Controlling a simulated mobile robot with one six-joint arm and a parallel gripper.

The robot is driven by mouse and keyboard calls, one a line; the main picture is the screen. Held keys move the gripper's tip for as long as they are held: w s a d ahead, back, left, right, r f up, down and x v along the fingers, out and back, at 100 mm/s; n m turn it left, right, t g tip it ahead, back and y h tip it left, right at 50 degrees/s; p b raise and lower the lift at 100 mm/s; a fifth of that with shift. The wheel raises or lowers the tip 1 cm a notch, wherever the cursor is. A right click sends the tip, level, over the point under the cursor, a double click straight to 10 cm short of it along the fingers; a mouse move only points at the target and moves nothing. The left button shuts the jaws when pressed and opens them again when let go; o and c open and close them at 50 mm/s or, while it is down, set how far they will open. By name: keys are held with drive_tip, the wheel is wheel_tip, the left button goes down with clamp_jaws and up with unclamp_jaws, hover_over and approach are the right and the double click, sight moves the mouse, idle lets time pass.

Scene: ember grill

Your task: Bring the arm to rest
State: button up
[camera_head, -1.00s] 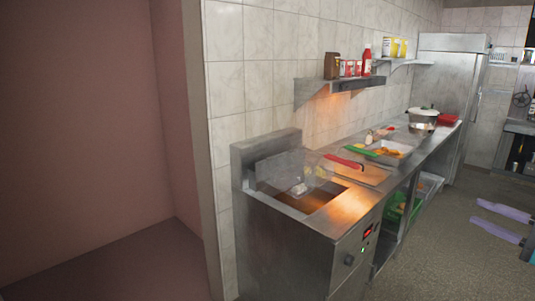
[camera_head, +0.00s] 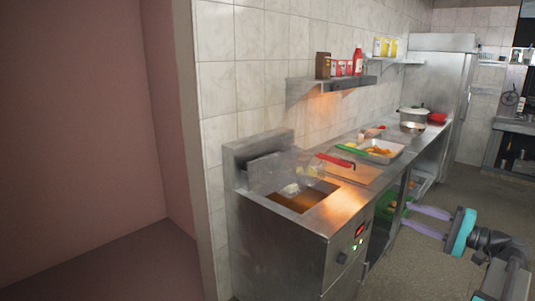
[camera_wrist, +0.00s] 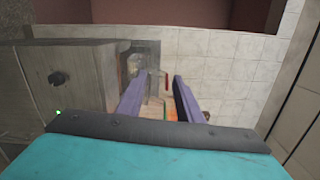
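My gripper (camera_head: 407,215) is at the lower right of the head view, in front of the counter's open lower shelves. Its two purple fingers stand apart with nothing visible between them. Behind them are a teal gripper body and my dark arm links, which run off the lower right edge. In the wrist view the fingers (camera_wrist: 157,88) are also spread, pointing toward the counter and the tiled wall. Contact between the fingers and the counter cannot be told.
The fryer (camera_head: 292,240) with its wire basket (camera_head: 285,172) stands nearest. The counter beyond carries a red-handled tool (camera_head: 335,160), a food tray (camera_head: 385,150) and a pot (camera_head: 412,115). A wall shelf (camera_head: 320,84) holds packages. Floor (camera_head: 470,190) is open on the right.

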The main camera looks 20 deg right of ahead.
drive_tip(key=w+a+f+g+y, duration=0.1)
drive_tip(key=w+a+f+g, duration=0.15)
drive_tip(key=a+f, duration=0.4)
drive_tip(key=w+a+f+n+g+y, duration=0.1)
drive_tip(key=w+a+f, duration=0.35)
drive_tip(key=a, duration=0.25)
drive_tip(key=w+a+f+g+y, duration=0.1)
drive_tip(key=w+a+f+g, duration=0.15)
drive_tip(key=a+f, duration=0.45)
drive_tip(key=s+a+f+n+g, duration=0.1)
drive_tip(key=s+a+f+g, duration=0.15)
drive_tip(key=a+f, duration=0.8)
drive_tip(key=s+a+f+n+g, duration=0.15)
drive_tip(key=a+f+g, duration=0.25)
drive_tip(key=a+f, duration=0.7)
drive_tip(key=s+a+f+n+g+h, duration=0.2)
drive_tip(key=s+a+f+g+h, duration=0.15)
drive_tip(key=s+a+f, duration=0.45)
drive_tip(key=s+a+f+n+g+h, duration=0.2)
drive_tip(key=s+a+f+g, duration=0.2)
drive_tip(key=s+f, duration=0.8)
drive_tip(key=s+d+f+n+g+h, duration=0.15)
drive_tip(key=s+d+f+h, duration=0.25)
drive_tip(key=s, duration=0.4)
drive_tip(key=d+f+n+h, duration=0.2)
drive_tip(key=d+n+h, duration=0.1)
drive_tip(key=d, duration=0.4)
drive_tip(key=shift+s+d+f+t+h, duration=0.25)
drive_tip(key=shift+s+d+t+h, duration=0.1)
drive_tip(key=shift+s+t, duration=0.1)
